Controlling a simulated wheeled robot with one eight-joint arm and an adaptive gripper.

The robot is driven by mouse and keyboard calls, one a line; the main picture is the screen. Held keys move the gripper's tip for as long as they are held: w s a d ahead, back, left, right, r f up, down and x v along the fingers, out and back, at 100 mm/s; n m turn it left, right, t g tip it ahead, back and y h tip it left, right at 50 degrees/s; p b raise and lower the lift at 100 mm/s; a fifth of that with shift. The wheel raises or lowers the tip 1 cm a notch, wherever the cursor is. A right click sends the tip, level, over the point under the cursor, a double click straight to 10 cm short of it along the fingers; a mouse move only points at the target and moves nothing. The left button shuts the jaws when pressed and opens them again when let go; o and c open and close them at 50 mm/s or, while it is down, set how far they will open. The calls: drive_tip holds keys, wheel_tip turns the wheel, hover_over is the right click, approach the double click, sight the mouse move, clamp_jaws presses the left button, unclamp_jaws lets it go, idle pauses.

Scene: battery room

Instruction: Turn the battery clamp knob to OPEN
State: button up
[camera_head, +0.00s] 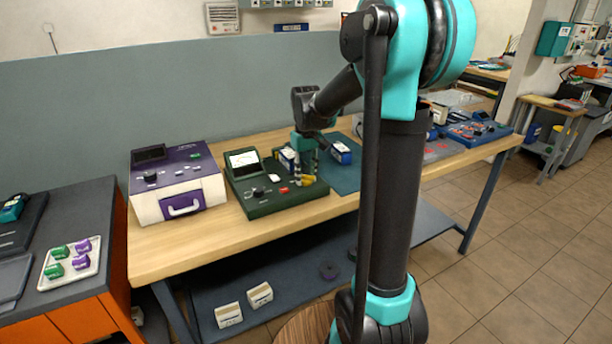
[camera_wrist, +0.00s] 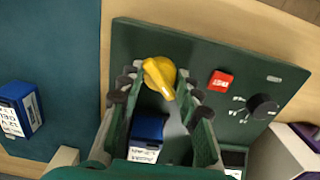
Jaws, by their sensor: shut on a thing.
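The yellow clamp knob (camera_wrist: 158,74) sits on the dark green battery device (camera_head: 259,207), and its pointer slants to the lower right in the wrist view. My gripper (camera_wrist: 160,84) reaches down over it with one finger on each side, shut on the knob. In the head view my gripper (camera_head: 307,174) is at the right end of the device, and the knob (camera_head: 308,181) is partly covered. A blue and white battery (camera_wrist: 146,132) lies in the device between my fingers in the wrist view. I cannot read any OPEN mark.
A red button (camera_wrist: 221,80) and a black dial (camera_wrist: 262,106) are on the same panel. Another blue battery (camera_head: 341,152) lies on the teal mat (camera_head: 344,178) to the right. A purple and white device (camera_head: 178,180) stands to the left on the wooden bench.

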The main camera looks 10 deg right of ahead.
idle(0.4)
drive_tip(key=o, duration=1.2)
drive_tip(key=shift+c, duration=0.2)
wheel_tip(320, 180, up, 12)
drive_tip(key=s+d+f+m+t, duration=0.2)
drive_tip(key=s+f, duration=0.9)
drive_tip(key=s+d+f+m+t, duration=0.1)
drive_tip(key=s+d+f+t, duration=0.1)
drive_tip(key=s+f, duration=0.9)
drive_tip(key=shift+f+m, duration=0.2)
drive_tip(key=shift+m, duration=0.2)
